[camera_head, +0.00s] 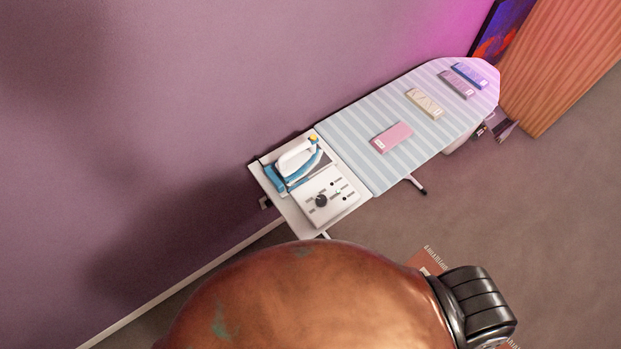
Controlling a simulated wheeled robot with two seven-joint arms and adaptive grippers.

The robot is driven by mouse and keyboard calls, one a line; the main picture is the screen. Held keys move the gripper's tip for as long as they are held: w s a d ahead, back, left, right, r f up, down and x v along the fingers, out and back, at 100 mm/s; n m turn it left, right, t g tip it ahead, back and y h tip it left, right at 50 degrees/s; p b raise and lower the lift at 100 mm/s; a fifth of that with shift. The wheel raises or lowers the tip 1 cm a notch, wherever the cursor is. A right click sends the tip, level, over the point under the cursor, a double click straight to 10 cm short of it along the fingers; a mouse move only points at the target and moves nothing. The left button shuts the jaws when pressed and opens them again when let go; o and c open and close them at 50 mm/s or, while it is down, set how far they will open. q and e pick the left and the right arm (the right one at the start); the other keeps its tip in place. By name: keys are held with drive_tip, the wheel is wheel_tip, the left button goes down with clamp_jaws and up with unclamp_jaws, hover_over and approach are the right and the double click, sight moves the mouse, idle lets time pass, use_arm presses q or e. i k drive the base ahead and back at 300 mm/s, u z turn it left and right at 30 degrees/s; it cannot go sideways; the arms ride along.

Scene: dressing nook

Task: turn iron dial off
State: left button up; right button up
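The iron's control panel is a white box (336,206) on the near left end of the ironing board. Its black round dial (321,201) faces up, with small dark marks and a tiny green spot nearby. The dial's exact setting is too small to read. A blue and white iron (296,162) rests beside the panel, on the side toward the wall. Neither of my grippers is in view.
The striped ironing board (357,160) stands along the purple wall (180,110). Several small folded or boxed items, including a pink one (391,137), lie on it. A wooden panel (560,65) stands at the far right. A large copper-coloured rounded form (310,300) blocks the lower view.

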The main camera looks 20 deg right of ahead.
sight(321, 201)
drive_tip(key=k, duration=0.5)
drive_tip(key=u, duration=0.85)
drive_tip(key=i, duration=0.75)
drive_tip(key=z, duration=0.95)
